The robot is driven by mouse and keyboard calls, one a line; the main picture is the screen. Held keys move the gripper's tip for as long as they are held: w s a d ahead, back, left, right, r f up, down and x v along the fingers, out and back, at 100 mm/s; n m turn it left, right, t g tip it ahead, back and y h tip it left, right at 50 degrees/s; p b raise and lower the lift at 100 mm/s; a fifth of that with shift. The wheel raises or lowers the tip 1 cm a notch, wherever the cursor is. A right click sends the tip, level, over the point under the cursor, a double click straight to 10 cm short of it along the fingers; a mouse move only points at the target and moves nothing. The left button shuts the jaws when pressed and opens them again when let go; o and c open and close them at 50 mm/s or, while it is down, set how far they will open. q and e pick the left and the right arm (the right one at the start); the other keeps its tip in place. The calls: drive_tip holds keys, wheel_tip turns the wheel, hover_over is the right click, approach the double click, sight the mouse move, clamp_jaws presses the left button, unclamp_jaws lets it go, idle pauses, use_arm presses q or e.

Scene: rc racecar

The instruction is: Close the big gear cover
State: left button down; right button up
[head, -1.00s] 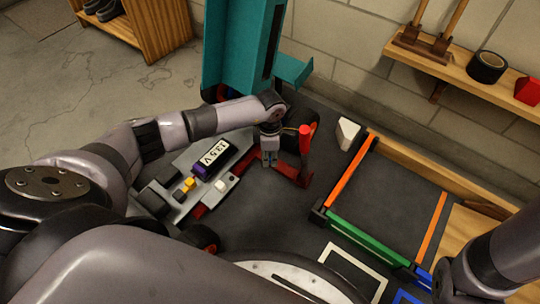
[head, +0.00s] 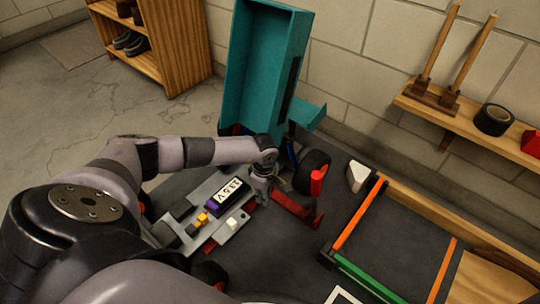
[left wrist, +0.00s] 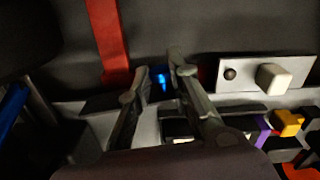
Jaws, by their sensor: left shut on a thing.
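The RC car chassis (head: 207,236) lies on the table with a dark battery (head: 229,195) on it. The teal body shell (head: 264,70) stands tilted up behind it. My left gripper (head: 265,193) is low at the chassis, between the battery and a red bar (head: 292,208). In the left wrist view its fingers (left wrist: 160,76) are shut on a small blue part (left wrist: 162,83), mostly hidden by them. I cannot tell which part is the big gear cover; the arm and wrist hide much of this area. My right gripper is not in view.
A black wheel (head: 312,170) and a red upright piece (head: 317,183) are close to the right of my left gripper. A white block (head: 357,176) and an orange and green frame (head: 352,222) lie further right. A wooden shelf (head: 465,118) is on the wall.

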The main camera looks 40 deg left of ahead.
use_arm(q)
drive_tip(key=shift+s+a, duration=0.15)
drive_tip(key=shift+a, duration=0.05)
idle(0.3)
drive_tip(key=c, duration=1.5)
unclamp_jaws()
wheel_tip(320, 180, up, 12)
